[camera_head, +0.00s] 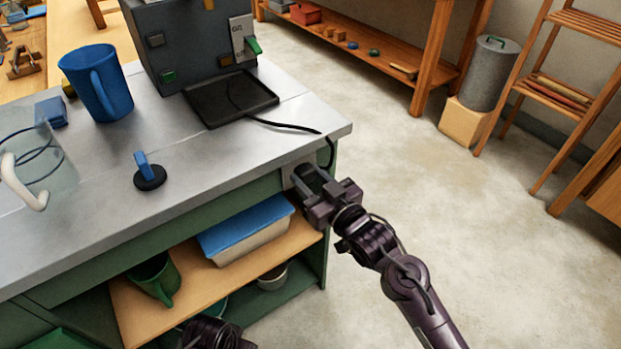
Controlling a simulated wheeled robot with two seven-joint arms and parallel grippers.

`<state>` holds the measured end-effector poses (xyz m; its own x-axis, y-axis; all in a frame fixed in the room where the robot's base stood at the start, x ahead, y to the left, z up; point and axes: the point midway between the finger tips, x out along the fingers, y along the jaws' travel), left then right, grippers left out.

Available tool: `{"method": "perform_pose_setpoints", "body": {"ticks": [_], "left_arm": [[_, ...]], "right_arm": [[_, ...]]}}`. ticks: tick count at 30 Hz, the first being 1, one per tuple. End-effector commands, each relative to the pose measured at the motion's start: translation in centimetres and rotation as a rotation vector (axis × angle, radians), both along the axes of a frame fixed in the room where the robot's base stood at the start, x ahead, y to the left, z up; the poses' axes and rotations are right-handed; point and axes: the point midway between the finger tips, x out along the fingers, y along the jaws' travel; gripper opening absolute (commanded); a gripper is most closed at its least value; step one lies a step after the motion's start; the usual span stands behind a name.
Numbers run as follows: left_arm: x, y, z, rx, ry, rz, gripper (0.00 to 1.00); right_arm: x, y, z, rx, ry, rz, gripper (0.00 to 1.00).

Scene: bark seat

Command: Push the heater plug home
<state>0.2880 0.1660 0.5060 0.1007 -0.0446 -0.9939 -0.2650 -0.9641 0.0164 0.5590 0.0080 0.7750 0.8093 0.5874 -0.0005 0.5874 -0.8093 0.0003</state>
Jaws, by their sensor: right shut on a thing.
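The heater plug (309,177) is a dark body at the counter's end, near its right corner. It is at the pale socket plate (287,176) on the green side below the counter edge. I cannot tell how deep it sits, as my gripper hides part of it. A black cord (285,125) runs from the flat black heater plate (222,104) over the counter edge down to the plug. My right gripper (318,190) is shut on the plug. A dark part of my left arm (212,334) shows at the bottom edge; its fingers are not clear.
On the counter (225,165) stand a blue mug (98,85), a glass jug (35,160), a dark machine (185,45) and a black knob with a blue lever (149,174).

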Motion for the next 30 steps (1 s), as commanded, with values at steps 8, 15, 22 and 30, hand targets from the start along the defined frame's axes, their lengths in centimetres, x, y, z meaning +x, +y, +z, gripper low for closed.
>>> {"method": "perform_pose_setpoints", "body": {"ticks": [8,15,22,30], "left_arm": [[0.0,0.0,0.0,0.000,0.000,0.000,0.36],[0.0,0.0,0.0,0.000,0.000,0.000,0.36],[0.0,0.0,0.3,0.000,0.000,0.000,0.36],[0.0,0.0,0.4,0.000,0.000,0.000,0.36]], "right_arm": [[0.0,0.0,0.0,0.001,-0.001,0.000,0.61],[-0.1,-0.1,0.0,0.000,0.000,0.000,0.61],[-2.5,-1.8,0.0,-0.001,0.002,0.000,0.61],[-5.8,-4.2,0.0,-0.001,0.001,0.000,0.61]]}}
